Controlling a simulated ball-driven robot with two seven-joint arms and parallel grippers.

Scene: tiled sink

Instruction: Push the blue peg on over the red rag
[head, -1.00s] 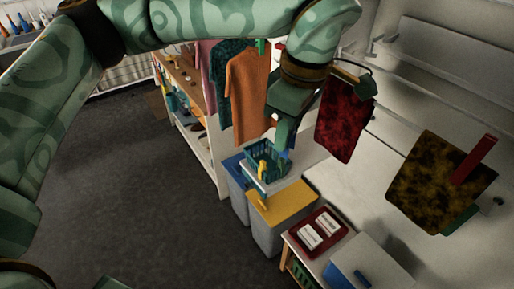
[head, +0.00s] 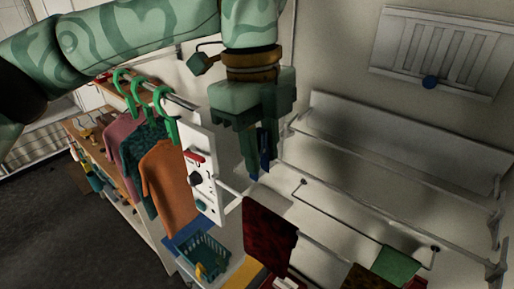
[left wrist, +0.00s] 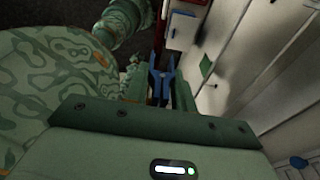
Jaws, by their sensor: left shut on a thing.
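My left gripper (head: 258,158) points down in the head view, shut on the blue peg (head: 264,165). The peg also shows between the fingers in the left wrist view (left wrist: 162,82), its two prongs pointing away from the gripper. The dark red rag (head: 270,234) hangs from a thin rail below the gripper in the head view. In that picture a gap lies between the peg and the rag's top edge; I cannot tell how far apart they are in depth. My right gripper is not in view.
A white panel with knobs (head: 199,176) stands just left of the gripper. Shirts, including an orange one (head: 168,185), hang further left. A teal basket (head: 205,256) is below. A green cloth (head: 396,265) and a dark mottled cloth hang at lower right. Wall racks fill the right.

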